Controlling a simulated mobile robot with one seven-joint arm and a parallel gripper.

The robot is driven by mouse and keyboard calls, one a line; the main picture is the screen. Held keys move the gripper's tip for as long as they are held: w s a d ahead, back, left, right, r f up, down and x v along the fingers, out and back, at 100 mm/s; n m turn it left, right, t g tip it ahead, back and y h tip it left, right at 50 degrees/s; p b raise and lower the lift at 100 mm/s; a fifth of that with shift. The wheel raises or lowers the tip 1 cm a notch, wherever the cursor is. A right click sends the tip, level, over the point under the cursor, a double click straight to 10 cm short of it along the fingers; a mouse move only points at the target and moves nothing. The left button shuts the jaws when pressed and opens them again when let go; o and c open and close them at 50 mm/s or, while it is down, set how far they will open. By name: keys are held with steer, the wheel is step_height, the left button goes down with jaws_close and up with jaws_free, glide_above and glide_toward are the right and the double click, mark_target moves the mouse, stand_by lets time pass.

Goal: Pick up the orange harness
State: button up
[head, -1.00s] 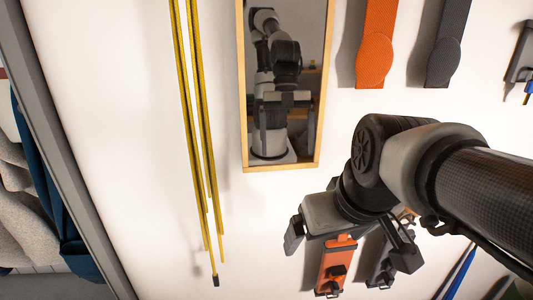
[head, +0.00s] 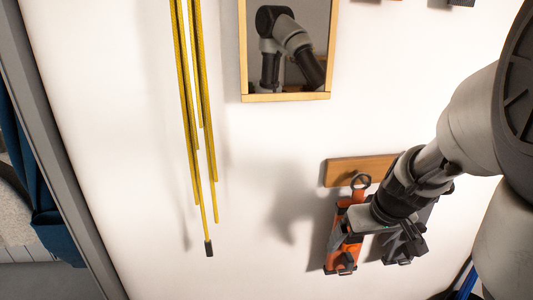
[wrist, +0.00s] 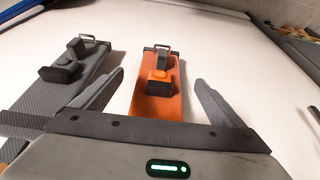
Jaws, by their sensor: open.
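The orange harness (head: 354,222) hangs on the pale wall below a wooden rail (head: 338,172), with a metal ring at its top and dark buckles lower down. My gripper (head: 374,236) is in front of it and partly hides it in the head view. In the wrist view the orange harness (wrist: 158,108) lies between the two spread fingers of my gripper (wrist: 159,80). Gaps show on both sides, and the gripper is open and empty. The black buckle and metal end bar of the harness point away from the wrist.
A grey harness (wrist: 70,88) hangs close beside the orange one, near the left finger in the wrist view. Yellow cords (head: 205,120) hang at the left of the wall. A wood-framed mirror (head: 286,97) is above. The wall between cords and harness is clear.

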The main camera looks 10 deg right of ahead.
mark_target(347, 255)
steer(key=b+x, duration=0.3)
steer(key=x, duration=0.7)
steer(key=shift+f, duration=0.1)
steer(key=c, duration=1.3)
steer(key=shift+c, duration=0.2)
